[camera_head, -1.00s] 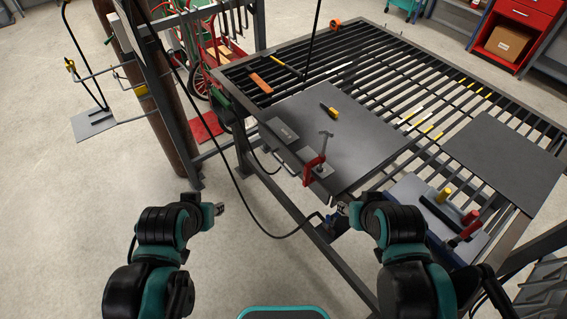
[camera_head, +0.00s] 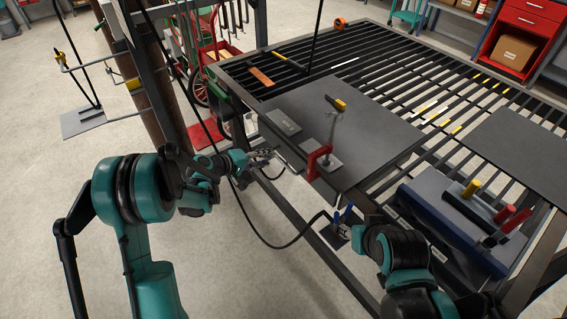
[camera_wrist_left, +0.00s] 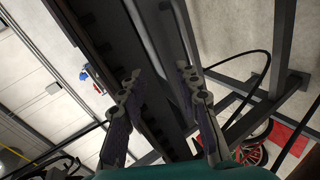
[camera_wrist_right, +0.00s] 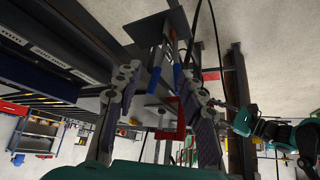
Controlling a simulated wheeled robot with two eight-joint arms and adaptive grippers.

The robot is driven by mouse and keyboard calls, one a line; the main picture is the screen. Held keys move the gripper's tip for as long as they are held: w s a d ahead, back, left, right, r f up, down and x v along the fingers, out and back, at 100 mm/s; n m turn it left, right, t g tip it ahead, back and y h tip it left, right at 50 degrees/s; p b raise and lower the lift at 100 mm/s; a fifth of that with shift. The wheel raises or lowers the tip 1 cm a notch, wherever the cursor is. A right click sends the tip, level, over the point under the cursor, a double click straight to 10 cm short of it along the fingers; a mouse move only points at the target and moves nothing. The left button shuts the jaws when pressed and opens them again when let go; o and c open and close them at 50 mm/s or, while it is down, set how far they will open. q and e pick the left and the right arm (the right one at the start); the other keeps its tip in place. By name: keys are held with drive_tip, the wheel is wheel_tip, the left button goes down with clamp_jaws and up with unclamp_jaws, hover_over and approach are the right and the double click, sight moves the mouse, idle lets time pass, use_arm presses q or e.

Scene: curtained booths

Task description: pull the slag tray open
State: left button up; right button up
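The slag tray seems to be the dark long-fronted part under the table edge; in the left wrist view a dark panel (camera_wrist_left: 92,45) with a pale bar handle (camera_wrist_left: 150,40) runs between and beyond my fingers. In the head view a bar handle (camera_head: 287,160) shows at the table's near left edge. My left gripper (camera_head: 268,154) is just left of that bar; in the left wrist view its fingers (camera_wrist_left: 165,105) are apart, one on each side of the bar, with no clear contact. My right gripper (camera_wrist_right: 160,105) is open and empty, low near the table's front edge.
A slatted table (camera_head: 375,75) carries a dark plate (camera_head: 370,140), a red clamp (camera_head: 317,160) and a yellow-black tool (camera_head: 336,103). A blue box (camera_head: 440,215) with tools hangs at the front right. A black hose (camera_head: 240,215) loops past my left arm.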

sight(284, 162)
use_arm(q)
wheel_tip(284, 162, down, 8)
drive_tip(key=w+n+t+h, duration=0.1)
drive_tip(key=w+n+h, duration=0.1)
drive_tip(key=w+h, duration=0.1)
drive_tip(key=b+x, duration=0.1)
drive_tip(key=x, duration=0.3)
drive_tip(key=b+x, duration=0.1)
drive_tip(key=x, duration=0.3)
drive_tip(key=shift+s+f, duration=0.2)
drive_tip(key=shift+s, duration=0.1)
clamp_jaws()
